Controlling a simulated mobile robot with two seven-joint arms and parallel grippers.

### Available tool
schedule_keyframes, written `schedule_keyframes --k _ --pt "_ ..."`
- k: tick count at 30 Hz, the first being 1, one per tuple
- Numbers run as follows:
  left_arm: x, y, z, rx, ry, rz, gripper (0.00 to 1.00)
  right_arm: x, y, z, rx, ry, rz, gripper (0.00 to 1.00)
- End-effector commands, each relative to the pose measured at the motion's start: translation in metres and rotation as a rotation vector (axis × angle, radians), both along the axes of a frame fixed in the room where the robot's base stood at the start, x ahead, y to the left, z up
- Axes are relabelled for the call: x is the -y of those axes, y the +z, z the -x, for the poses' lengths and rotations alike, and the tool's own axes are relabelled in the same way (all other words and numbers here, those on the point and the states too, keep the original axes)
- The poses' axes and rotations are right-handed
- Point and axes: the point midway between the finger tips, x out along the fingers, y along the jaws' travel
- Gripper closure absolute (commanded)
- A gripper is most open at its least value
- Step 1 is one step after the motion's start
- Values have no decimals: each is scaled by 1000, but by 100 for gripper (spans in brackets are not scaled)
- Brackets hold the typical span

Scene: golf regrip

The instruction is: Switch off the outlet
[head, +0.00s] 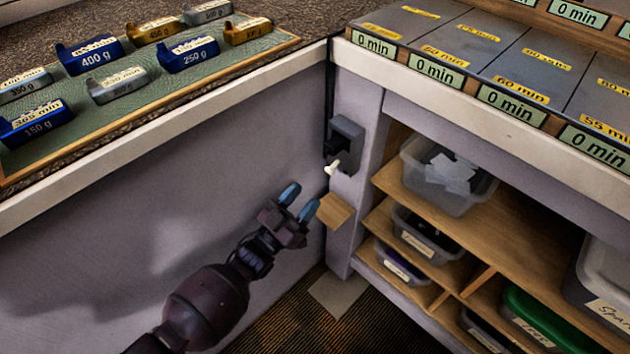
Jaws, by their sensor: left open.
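The outlet (346,143) is a grey box on the narrow panel in the corner between the two counters. A black plug or block sits on its left side. A small white switch lever (332,167) sticks out at its lower left. My left gripper (299,203) is open, with two blue fingertips apart and nothing between them. It is below and left of the lever and does not appear to touch it. My right gripper is not in view.
A small wooden block or ledge (336,210) is just right of my left fingertips. The left counter holds a green mat (130,112) with labelled weights. Shelves with a clear bin (447,185) stand at right. The space left of the gripper is clear.

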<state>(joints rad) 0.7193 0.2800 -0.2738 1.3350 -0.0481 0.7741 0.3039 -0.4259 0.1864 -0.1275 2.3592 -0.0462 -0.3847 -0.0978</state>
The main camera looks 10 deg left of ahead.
Motion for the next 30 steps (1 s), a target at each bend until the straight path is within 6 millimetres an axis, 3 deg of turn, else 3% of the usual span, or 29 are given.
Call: schedule_keyframes --k 7,24,30 --pt "-10 -9 14 0 0 0 53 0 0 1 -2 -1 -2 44" --pt "-11 -10 14 -2 2 -2 53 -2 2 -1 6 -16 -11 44" --pt "-23 -7 18 -86 70 -43 53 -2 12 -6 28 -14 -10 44"
